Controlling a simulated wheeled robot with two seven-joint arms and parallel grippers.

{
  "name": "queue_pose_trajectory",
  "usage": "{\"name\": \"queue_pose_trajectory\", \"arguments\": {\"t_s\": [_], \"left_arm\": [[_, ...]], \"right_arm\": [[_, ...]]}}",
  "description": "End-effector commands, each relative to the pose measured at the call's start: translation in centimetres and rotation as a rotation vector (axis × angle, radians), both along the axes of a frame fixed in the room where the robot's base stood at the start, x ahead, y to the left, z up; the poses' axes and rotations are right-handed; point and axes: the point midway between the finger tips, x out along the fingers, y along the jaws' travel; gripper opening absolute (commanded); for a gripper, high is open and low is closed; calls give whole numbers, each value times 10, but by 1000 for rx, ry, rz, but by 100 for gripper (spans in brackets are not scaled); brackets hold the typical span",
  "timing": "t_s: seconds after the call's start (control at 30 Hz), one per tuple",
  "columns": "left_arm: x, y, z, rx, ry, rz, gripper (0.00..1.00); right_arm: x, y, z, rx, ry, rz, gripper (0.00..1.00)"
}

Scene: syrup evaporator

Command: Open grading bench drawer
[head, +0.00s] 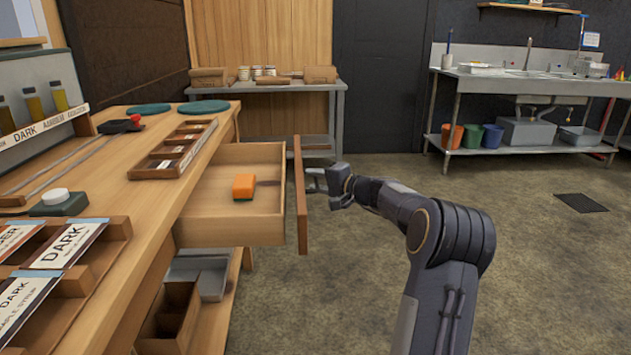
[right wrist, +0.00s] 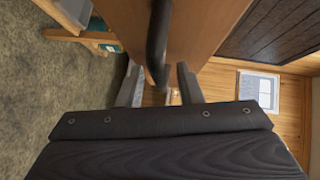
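The grading bench (head: 150,160) runs along the left in the head view. Its drawer (head: 215,222) is pulled far out to the right, and an orange block (head: 244,186) lies inside. The drawer's wooden front panel (head: 301,198) hides its handle in the head view. My right gripper (head: 316,182) is at the outer side of this panel. In the right wrist view, the dark bar handle (right wrist: 158,45) lies between my right gripper's two fingers (right wrist: 160,88). The fingers are apart, with gaps visible beside the handle. My left gripper is out of view.
Label trays (head: 75,265) and a sample rack (head: 40,100) stand on the bench. Grey and wooden bins (head: 172,318) sit below the drawer. A sink table (head: 520,82) stands at the back right. The floor (head: 390,255) right of the drawer is open.

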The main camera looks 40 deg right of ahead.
Motion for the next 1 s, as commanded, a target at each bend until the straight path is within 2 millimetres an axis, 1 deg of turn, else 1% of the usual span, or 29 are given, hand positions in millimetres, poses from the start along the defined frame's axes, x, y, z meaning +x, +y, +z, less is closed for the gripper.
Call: {"name": "queue_pose_trajectory", "arguments": {"t_s": [0.2, 0.3, 0.4, 0.57, 1.0], "left_arm": [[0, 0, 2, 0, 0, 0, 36], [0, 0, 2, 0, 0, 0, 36], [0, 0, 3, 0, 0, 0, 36], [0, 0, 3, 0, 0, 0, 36], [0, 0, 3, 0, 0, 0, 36]], "right_arm": [[-37, -6, 6, -1, 1, -5, 33], [-52, -8, 8, -1, 1, -4, 33], [-63, -9, 10, 0, 1, -3, 33], [-71, -10, 11, 0, 0, -2, 33], [-70, -9, 10, 0, 0, -1, 33]]}}
